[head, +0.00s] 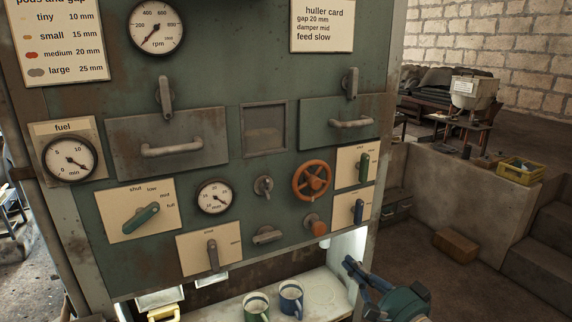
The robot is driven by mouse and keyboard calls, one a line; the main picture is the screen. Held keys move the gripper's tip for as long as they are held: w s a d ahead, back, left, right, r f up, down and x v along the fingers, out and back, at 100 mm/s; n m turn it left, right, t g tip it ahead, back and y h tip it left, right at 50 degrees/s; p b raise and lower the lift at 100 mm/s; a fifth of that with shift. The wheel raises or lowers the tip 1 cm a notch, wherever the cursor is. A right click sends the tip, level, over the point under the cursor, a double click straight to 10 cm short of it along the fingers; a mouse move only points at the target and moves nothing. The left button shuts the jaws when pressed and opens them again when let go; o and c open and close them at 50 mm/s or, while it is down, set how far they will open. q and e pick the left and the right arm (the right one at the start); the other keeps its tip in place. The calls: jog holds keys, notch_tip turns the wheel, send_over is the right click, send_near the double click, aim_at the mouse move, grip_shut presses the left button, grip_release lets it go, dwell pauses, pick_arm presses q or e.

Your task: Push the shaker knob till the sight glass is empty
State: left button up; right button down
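A round orange-brown knob (316,226) sticks out low on the right of the green machine panel; it looks like a push knob, but no label on it is readable. A small framed window (264,128) sits between two hatches and looks like the sight glass; its pane is dull grey-brown, and I cannot tell how much is behind it. My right gripper (350,268), with blue fingers, is below and right of the knob, apart from it, near the tray's right end. Whether its fingers are apart is unclear. My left gripper is not in view.
An orange handwheel (312,180) sits just above the knob. Several levers surround it, one green (364,167) and one blue (358,211). Two mugs (291,298) stand on the pale shelf (323,287) below. A cardboard-brown block (456,245) lies on the floor at right.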

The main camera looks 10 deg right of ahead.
aim_at(318, 232)
jog(key=s+m+p, duration=0.1)
jog(key=m+p, duration=0.1)
jog(key=m, duration=0.4)
jog(key=s+m+p, duration=0.1)
jog(key=m+p, duration=0.2)
jog(key=m, duration=0.3)
jog(key=m+p, duration=0.3)
jog(key=m, duration=0.3)
jog(key=shift+s+r, duration=0.4)
jog(key=p+x, duration=0.2)
jog(key=x, duration=1)
jog(key=shift+w+a, duration=0.15)
jog(key=shift+w, duration=0.15)
jog(key=shift+x, duration=0.75)
